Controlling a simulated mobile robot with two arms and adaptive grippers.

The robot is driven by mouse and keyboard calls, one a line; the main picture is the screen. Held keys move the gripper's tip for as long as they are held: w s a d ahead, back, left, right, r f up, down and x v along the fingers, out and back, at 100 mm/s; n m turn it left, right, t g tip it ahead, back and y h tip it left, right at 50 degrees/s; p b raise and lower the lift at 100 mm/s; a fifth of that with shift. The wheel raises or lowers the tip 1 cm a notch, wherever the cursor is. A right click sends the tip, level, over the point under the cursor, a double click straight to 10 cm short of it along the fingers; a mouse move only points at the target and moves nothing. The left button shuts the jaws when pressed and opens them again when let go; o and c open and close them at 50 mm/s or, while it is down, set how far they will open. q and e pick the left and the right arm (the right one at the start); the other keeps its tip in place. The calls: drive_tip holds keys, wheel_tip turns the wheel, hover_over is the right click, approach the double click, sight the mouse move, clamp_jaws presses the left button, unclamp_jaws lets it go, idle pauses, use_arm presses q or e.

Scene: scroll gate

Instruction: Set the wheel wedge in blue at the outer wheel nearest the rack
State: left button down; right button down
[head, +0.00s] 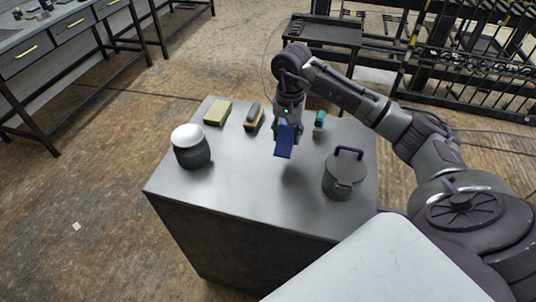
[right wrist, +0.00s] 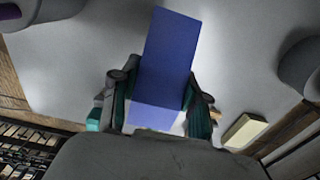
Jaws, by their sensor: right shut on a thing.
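The blue wheel wedge (head: 284,142) is in my right gripper (head: 287,122), held above the grey table top (head: 240,185). In the right wrist view the wedge (right wrist: 166,60) sits between the two fingers (right wrist: 158,105), its long flat face toward the camera. My left gripper is not in view. I cannot make out any wheel in these frames. A black barred metal gate or frame (head: 470,75) stands at the upper right; I cannot tell if it is the rack.
The table also holds a white-topped dark jar (head: 191,147), a tan block (head: 217,113), a brush (head: 253,118), a teal-topped item (head: 319,122) and a grey canister (head: 344,175) with a purple handle. A dark cart (head: 323,35) stands behind. A workbench (head: 60,40) is at left.

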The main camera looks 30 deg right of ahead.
drive_tip(key=p, duration=0.1)
hover_over(267, 166)
wheel_tip(267, 166, down, 3)
drive_tip(key=shift+d+f, duration=0.1)
drive_tip(key=shift+f, duration=0.05)
wheel_tip(267, 166, down, 4)
drive_tip(key=shift+r+p, duration=0.15)
drive_tip(key=shift+p, duration=0.75)
drive_tip(key=shift+f, duration=0.2)
drive_tip(key=shift+f, duration=0.1)
drive_tip(key=shift+f, duration=0.15)
drive_tip(key=c, duration=0.6)
unclamp_jaws()
drive_tip(key=shift+r, duration=0.2)
